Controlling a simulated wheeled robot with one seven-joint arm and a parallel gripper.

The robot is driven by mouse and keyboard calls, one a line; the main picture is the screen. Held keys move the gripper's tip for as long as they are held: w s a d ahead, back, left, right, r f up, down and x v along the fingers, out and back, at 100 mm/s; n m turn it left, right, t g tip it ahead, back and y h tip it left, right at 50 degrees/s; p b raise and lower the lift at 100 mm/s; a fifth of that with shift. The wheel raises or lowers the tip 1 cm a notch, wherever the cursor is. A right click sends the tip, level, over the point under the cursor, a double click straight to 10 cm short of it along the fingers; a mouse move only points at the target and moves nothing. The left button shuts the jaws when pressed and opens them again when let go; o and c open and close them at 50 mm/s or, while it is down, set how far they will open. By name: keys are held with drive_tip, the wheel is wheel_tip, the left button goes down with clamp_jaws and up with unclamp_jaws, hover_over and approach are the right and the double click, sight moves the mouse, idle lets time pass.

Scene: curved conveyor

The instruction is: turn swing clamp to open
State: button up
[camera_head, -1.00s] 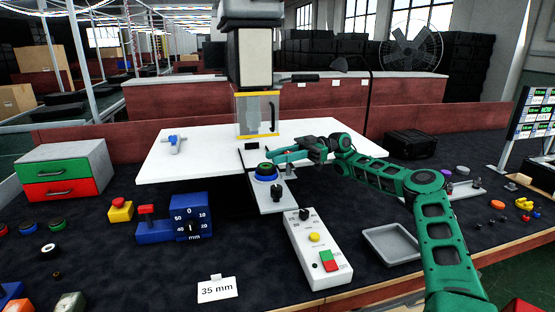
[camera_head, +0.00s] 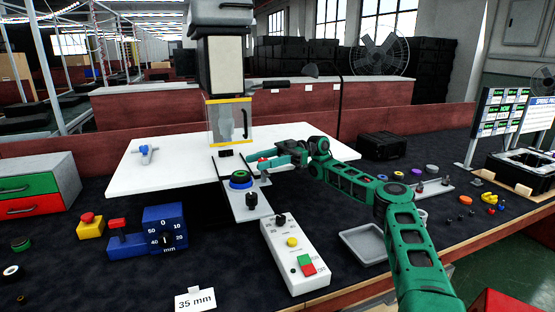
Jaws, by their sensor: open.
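A light metal fixture plate (camera_head: 245,207) juts from the front edge of the white table (camera_head: 190,177). A round stack with blue, green and black rings (camera_head: 240,180) sits on it, with a black knob (camera_head: 251,199) in front. My green gripper (camera_head: 262,163) is open, level, just behind and right of the stack, its fingers pointing left. A small red part (camera_head: 262,159) shows at the fingers; it may belong to the swing clamp. The clamp's arm is mostly hidden by my fingers, and I cannot tell whether they touch it.
A machine head with a yellow-edged clear guard (camera_head: 229,122) stands behind the plate. A white control box (camera_head: 294,256) is in front, a grey tray (camera_head: 366,243) right, a blue dial gauge (camera_head: 163,230) left. A blue-handled part (camera_head: 147,153) lies on the white table.

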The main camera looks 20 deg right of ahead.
drive_tip(key=v, duration=0.8)
idle(0.4)
